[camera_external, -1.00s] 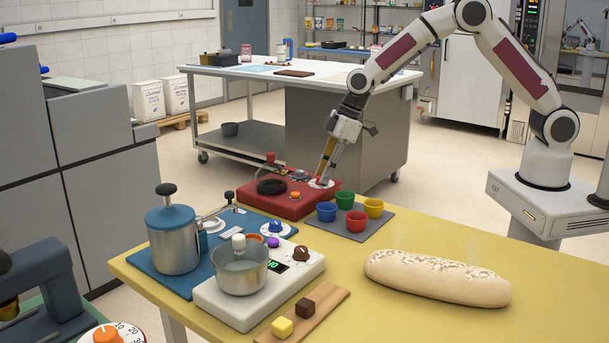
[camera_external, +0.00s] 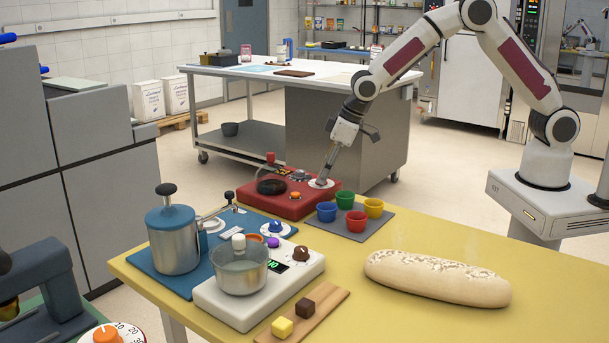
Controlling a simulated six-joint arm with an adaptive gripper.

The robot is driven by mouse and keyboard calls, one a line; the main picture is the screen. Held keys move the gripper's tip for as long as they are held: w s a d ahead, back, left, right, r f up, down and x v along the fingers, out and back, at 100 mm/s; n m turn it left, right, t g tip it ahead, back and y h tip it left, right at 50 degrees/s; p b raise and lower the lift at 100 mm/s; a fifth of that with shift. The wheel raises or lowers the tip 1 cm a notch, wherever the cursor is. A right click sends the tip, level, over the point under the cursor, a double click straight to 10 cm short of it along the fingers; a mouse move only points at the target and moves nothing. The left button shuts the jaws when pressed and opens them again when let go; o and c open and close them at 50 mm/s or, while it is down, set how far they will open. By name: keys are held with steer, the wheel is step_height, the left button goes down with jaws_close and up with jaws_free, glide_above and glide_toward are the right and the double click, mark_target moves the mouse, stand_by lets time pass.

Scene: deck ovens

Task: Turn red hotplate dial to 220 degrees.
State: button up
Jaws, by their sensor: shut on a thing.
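The red hotplate (camera_external: 296,208) sits at the far left part of the yellow table, with a dark round plate (camera_external: 271,187) on its left side. Its dial has a pale round scale (camera_external: 330,184) at the right end of the hotplate's top. My gripper (camera_external: 322,182) points down at this scale and is shut on the dial's knob. The knob is mostly hidden by the fingers, and the dial's numbers are too small to read.
Several coloured cups (camera_external: 345,199) stand on a grey mat just right of the hotplate. A blue mat with a steel pot (camera_external: 175,240) and a white hotplate (camera_external: 235,307) lie nearer. A bread loaf (camera_external: 437,279) lies at the right.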

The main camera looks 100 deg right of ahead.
steer(key=shift+w+a+m+g+h, duration=0.15)
steer(key=shift+m+g+h, duration=0.3)
steer(key=shift+m, duration=1.25)
steer(key=shift+a+m+g+h, duration=0.2)
steer(key=shift+m+h, duration=0.45)
steer(key=shift+m, duration=1.05)
steer(key=shift+w+d+m+g+h, duration=0.1)
steer(key=shift+m+g+h, duration=0.3)
steer(key=shift+m, duration=0.95)
steer(key=shift+w+m+g+h, duration=0.1)
steer(key=shift+m+g, duration=0.45)
steer(key=shift+m, duration=0.8)
steer(key=o, duration=1.1)
steer(key=shift+s, duration=0.1)
steer(key=shift+s+n+t+y, duration=0.15)
steer(key=shift+n+t, duration=0.25)
steer(key=shift+n, duration=0.7)
steer(key=shift+n+t+y, duration=0.15)
steer(key=shift+n+t, duration=0.25)
steer(key=shift+n, duration=0.7)
steer(key=shift+d+n+t+y, duration=0.1)
steer(key=shift+n+t+y, duration=0.3)
steer(key=shift+n, duration=1)
